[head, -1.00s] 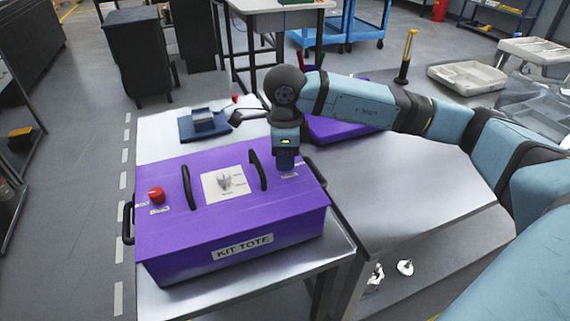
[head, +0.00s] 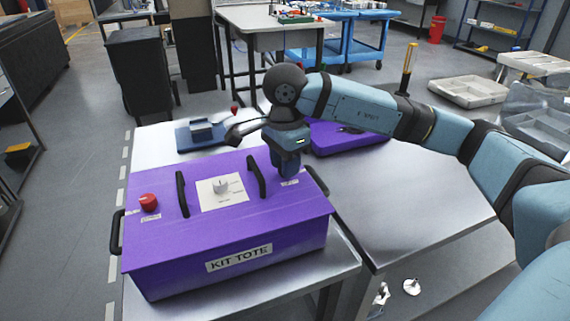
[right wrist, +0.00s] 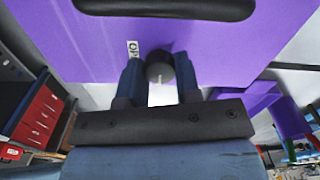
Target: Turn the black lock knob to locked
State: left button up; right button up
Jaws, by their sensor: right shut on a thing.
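The black lock knob (right wrist: 160,66) shows in the right wrist view, round and dark, on the purple top of the kit tote (head: 250,222). My right gripper (right wrist: 158,80) has one blue finger on each side of it and is shut on it. In the wrist view a white label (right wrist: 133,49), partly readable as "OP", sits just left of the knob. In the head view my right gripper (head: 288,174) points down at the tote's far right corner and hides the knob. My left gripper is in neither view.
The tote top also carries a red knob (head: 149,203), a white dial plate (head: 221,191) and two black handles (head: 182,194) (head: 255,176). A blue fixture (head: 201,133) stands behind. A purple case (head: 345,137) lies right of my wrist. The right-hand table (head: 400,205) is largely clear.

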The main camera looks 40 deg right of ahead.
dwell(0.3)
jog(key=o, duration=0.9)
jog(key=shift+o, duration=0.2)
jog(key=shift+r, duration=0.1)
notch_tip(320, 180, up, 14)
jog(key=p, duration=0.2)
jog(key=shift+f, duration=0.2)
